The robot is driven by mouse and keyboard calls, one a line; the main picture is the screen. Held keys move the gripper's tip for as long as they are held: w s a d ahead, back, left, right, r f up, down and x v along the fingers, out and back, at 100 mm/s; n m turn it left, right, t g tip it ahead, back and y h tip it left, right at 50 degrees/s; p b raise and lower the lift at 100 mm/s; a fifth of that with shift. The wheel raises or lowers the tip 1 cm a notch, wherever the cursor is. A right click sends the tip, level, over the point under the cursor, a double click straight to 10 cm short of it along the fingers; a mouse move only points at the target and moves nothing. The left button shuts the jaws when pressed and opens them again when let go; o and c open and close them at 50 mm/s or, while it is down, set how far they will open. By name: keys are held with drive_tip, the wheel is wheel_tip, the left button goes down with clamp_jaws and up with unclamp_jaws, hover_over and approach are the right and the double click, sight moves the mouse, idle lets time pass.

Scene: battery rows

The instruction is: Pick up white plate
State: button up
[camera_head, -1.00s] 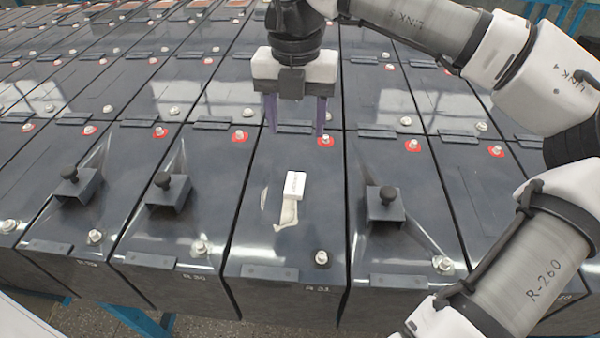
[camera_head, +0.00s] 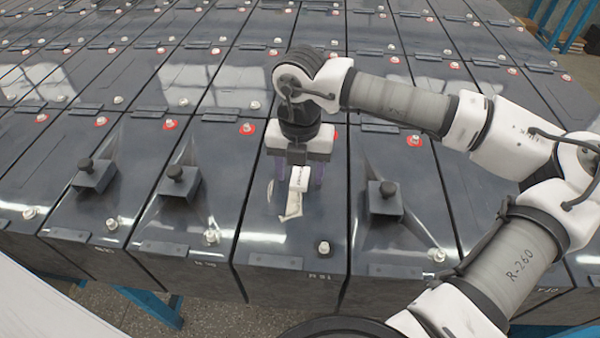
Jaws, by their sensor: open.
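The white plate (camera_head: 299,178) is a small white rectangular block on top of the battery marked R31 (camera_head: 262,240). Its upper end is close under my gripper, and its lower end shows in front. My gripper (camera_head: 300,178) points down over the plate, with one purple finger on each side of it. The fingers are open and apart. I cannot tell whether they touch the plate or how far above the battery top their tips are.
Black knobbed blocks stand on the neighbouring batteries, one at right (camera_head: 384,198) and one at left (camera_head: 179,184). A bolt terminal (camera_head: 323,248) sits near the front edge. Batteries fill the rows behind.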

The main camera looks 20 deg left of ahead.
drive_tip(key=c, duration=1.1)
drive_tip(key=shift+o, duration=0.2)
drive_tip(key=shift+r, duration=0.15)
